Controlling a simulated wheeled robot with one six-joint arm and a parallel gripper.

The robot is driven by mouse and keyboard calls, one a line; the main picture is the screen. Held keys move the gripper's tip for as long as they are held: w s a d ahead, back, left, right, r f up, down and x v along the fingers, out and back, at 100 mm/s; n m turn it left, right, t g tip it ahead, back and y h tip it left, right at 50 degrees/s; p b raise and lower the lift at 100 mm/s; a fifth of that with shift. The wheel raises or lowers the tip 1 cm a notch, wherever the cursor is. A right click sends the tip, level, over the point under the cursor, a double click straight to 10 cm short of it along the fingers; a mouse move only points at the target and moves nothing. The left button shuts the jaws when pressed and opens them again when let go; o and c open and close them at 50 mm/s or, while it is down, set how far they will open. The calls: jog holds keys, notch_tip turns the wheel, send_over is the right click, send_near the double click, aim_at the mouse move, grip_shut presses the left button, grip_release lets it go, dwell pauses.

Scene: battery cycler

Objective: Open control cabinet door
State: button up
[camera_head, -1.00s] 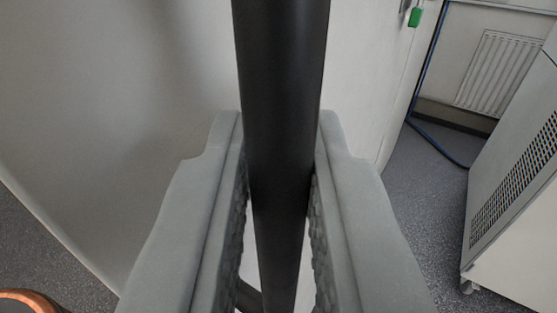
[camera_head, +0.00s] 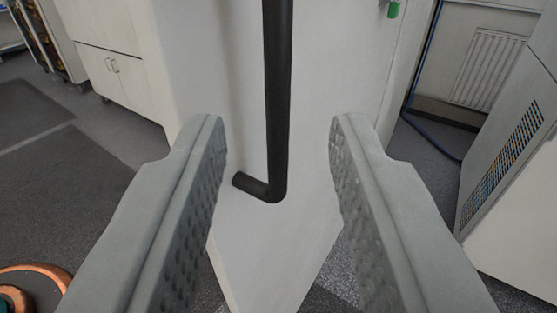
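The control cabinet door (camera_head: 310,215) is a pale panel in the middle of the view. Its black bar handle (camera_head: 277,100) runs down from the top edge and bends left at its lower end into the panel. My gripper (camera_head: 275,135) is open, with one grey textured finger on each side of the handle. There is a clear gap between each finger and the bar. The upper end of the handle is out of view.
A grey cabinet with a perforated vent (camera_head: 510,160) stands at the right. A radiator (camera_head: 487,68) and a blue cable (camera_head: 418,75) are behind. A white cupboard (camera_head: 115,75) stands at the upper left. A copper-coloured round object (camera_head: 35,275) is at the lower left. Dark floor mats lie at left.

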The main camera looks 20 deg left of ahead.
jog(key=v, duration=0.7)
jog(key=shift+s, duration=0.25)
jog(key=shift+d, duration=0.1)
